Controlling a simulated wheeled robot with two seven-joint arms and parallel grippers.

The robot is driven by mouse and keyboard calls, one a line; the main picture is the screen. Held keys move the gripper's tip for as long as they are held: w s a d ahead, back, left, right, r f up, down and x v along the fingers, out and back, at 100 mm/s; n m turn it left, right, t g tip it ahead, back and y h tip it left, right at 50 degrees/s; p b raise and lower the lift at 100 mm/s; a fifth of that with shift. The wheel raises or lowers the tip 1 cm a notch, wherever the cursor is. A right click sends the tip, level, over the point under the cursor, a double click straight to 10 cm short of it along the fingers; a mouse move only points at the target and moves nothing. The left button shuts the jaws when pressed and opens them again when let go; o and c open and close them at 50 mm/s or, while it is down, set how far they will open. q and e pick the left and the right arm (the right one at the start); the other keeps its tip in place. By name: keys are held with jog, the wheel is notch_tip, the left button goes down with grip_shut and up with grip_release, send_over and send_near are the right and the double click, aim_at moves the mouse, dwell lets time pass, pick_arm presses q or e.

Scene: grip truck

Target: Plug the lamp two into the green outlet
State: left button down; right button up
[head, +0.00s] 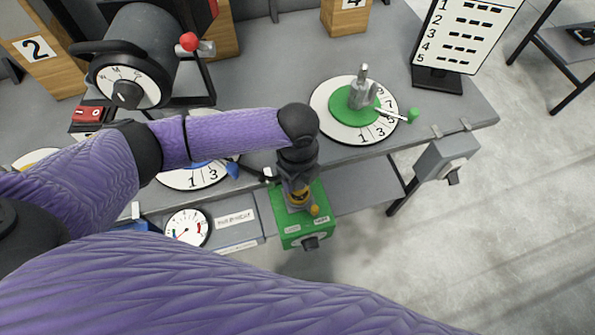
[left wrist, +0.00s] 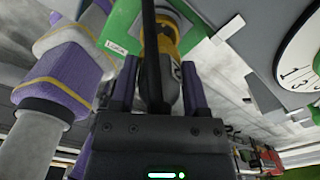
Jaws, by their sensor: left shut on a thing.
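The green outlet (head: 312,228) is a green box at the front edge of the bench, with a dark knob on its front. My left gripper (head: 298,188) is directly above it, pointing down and shut on a yellow and grey plug (left wrist: 170,45). In the left wrist view the plug lies between my purple fingers (left wrist: 158,85), with a black cable running along it. Its far end is at the green outlet (left wrist: 118,32); I cannot tell whether it is seated. The gripper covers the outlet's top in the head view. My right gripper is not in view.
A round dial with a green centre (head: 340,103) and a metal handle lies on the bench behind. A gauge (head: 187,228) is left of the outlet. A grey box (head: 445,158) hangs at the bench's right end. A numbered sign (head: 470,35) stands behind.

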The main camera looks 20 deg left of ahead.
aim_at(298, 184)
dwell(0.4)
pick_arm(q)
jog(key=shift+f, duration=0.1)
jog(key=shift+f+b, duration=0.75)
jog(key=shift+f, duration=0.9)
dwell(0.5)
grip_release()
notch_tip(298, 184, up, 5)
jog(key=p, duration=0.5)
jog(key=shift+r, duration=0.1)
dwell(0.4)
